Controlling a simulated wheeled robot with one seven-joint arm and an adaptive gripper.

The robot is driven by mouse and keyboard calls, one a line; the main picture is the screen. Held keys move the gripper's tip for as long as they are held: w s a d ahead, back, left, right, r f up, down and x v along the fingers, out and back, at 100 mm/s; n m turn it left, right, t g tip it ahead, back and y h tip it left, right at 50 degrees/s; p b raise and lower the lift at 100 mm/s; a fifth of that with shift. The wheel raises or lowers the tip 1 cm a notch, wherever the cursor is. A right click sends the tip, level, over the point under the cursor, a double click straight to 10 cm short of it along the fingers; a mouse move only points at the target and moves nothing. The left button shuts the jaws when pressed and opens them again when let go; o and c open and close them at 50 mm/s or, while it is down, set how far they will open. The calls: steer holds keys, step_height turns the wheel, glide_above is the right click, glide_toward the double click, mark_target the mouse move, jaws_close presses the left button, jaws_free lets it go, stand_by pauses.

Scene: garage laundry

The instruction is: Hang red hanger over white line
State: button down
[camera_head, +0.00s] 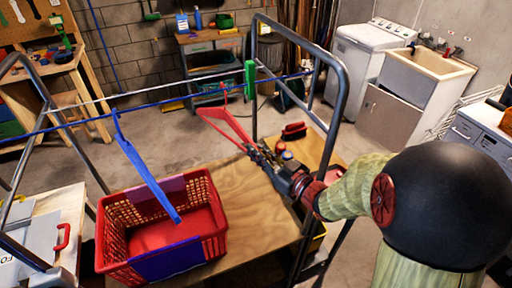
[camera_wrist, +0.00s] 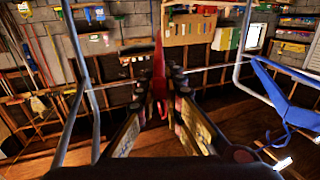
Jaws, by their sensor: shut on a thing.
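The red hanger (camera_head: 228,122) is held out to the left of my gripper (camera_head: 254,150), above the wooden table. My gripper is shut on its near end. In the wrist view the red hanger (camera_wrist: 158,66) stands edge-on between the fingers. The white line (camera_head: 150,91) runs across a metal frame, close to a blue line (camera_head: 60,126). The red hanger's thin hook rises near the lines by the green piece (camera_head: 250,80). I cannot tell whether the hook touches or crosses the white line.
A blue hanger (camera_head: 142,163) hangs from the lines to the left, over a red basket (camera_head: 112,240). The metal frame's upright loop (camera_head: 341,100) stands right of my gripper. The wooden table (camera_head: 262,205) is mostly bare, with small items at its far right.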

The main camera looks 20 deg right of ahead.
steer(key=shift+a, duration=0.1)
steer(key=shift+s+r, duration=0.15)
steer(key=shift+w, duration=0.2)
steer(key=shift+w+b, duration=0.3)
steer(key=shift+w, duration=0.5)
steer(key=w+f+b, duration=0.4)
steer(key=w+b, duration=0.1)
steer(key=w, duration=0.9)
stand_by(0.8)
steer(key=shift+f, duration=0.1)
